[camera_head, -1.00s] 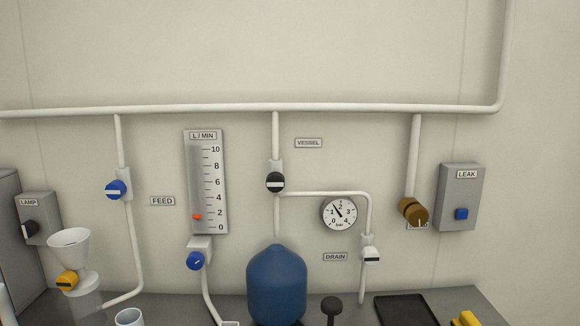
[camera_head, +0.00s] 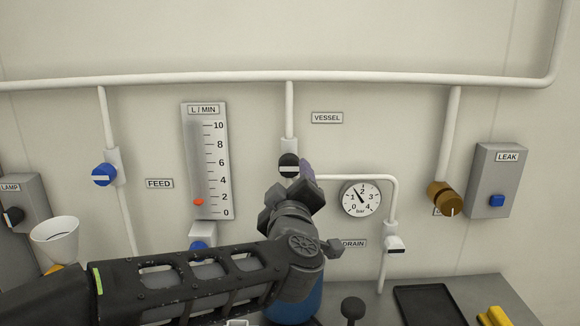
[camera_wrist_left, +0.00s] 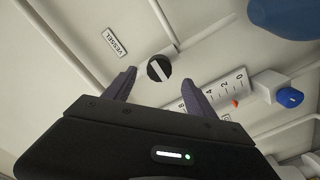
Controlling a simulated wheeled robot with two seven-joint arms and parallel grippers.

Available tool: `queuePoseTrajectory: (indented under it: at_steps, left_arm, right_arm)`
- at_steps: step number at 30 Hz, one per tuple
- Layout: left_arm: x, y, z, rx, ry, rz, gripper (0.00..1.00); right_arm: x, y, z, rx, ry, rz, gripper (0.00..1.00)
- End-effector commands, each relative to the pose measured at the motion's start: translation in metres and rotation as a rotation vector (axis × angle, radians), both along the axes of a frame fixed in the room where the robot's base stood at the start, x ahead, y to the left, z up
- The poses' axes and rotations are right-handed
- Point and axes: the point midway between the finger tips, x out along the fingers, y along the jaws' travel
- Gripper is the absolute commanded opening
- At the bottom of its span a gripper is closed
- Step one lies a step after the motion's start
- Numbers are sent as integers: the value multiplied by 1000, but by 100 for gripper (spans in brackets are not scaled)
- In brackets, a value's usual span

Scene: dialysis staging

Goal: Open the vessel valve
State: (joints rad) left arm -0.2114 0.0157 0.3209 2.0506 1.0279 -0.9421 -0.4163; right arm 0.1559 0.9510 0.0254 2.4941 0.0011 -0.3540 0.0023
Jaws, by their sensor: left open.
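The vessel valve is a black round knob (camera_head: 289,164) with a white bar, on the vertical pipe left of the VESSEL label (camera_head: 327,118). In the head view the white bar lies about level, across the pipe. My left gripper (camera_head: 305,178) is in front of the wall, just below and right of the knob, and partly overlaps it. In the left wrist view the black knob (camera_wrist_left: 159,68) shows between and beyond the two open fingertips (camera_wrist_left: 158,82). The fingers look empty and apart from the knob. My right gripper is not in view.
The flow gauge (camera_head: 205,160) is left of the knob, and the pressure dial (camera_head: 361,198) is to the right. The drain valve (camera_head: 396,245) sits below the dial. The blue vessel (camera_head: 305,305) is mostly hidden behind my left arm. A black tray (camera_head: 430,306) lies on the bench.

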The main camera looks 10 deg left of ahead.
Motion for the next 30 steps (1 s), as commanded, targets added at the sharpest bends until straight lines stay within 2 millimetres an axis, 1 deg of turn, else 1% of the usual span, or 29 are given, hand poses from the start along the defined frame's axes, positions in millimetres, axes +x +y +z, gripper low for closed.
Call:
queuePoseTrajectory:
  at_steps: [5, 12, 15, 18, 21, 27, 28, 30]
  left_arm:
    - [14, 3, 1, 0, 1, -1, 65]
    - [50, 13, 1, 0, 3, 0, 65]
    - [63, 16, 1, 0, 1, 0, 65]
    - [71, 18, 0, -1, 1, -1, 65]
    - [75, 19, 0, -1, -1, -2, 65]
    - [75, 19, 0, 0, -1, -2, 65]
    - [74, 19, 0, 0, -1, -2, 64]
    - [74, 19, 0, 0, 0, -1, 58]
  right_arm:
    - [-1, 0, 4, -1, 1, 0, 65]
    - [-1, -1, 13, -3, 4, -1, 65]
    - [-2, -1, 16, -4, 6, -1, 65]
    - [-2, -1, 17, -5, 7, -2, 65]
    - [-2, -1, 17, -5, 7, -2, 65]
    - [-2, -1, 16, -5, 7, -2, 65]
    - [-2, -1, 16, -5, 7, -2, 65]
    - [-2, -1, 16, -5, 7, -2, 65]
